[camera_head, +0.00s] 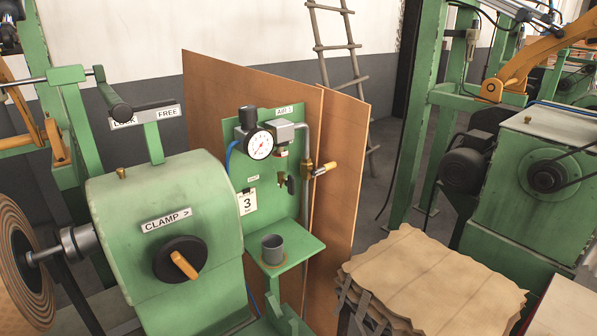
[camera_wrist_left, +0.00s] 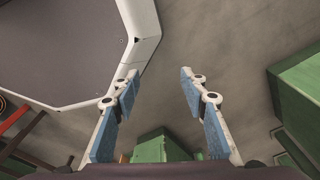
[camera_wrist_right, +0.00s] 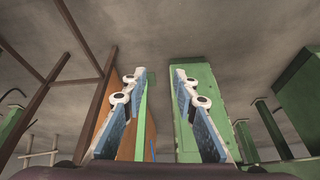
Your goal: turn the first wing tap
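In the head view, a green panel (camera_head: 257,200) labelled AIR 1 carries a pressure gauge (camera_head: 260,145). I cannot tell which is the first wing tap. My left gripper (camera_wrist_left: 159,75) and right gripper (camera_wrist_right: 160,73) show only in their wrist views, both open and empty, away from any tap.
A green housing (camera_head: 165,225) with a CLAMP knob (camera_head: 180,260) stands left of the panel. A grey cup (camera_head: 272,249) sits on the panel's shelf. Brown sheets (camera_head: 435,278) are stacked at right, before a green motor machine (camera_head: 535,190). A brown board (camera_head: 340,150) stands behind.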

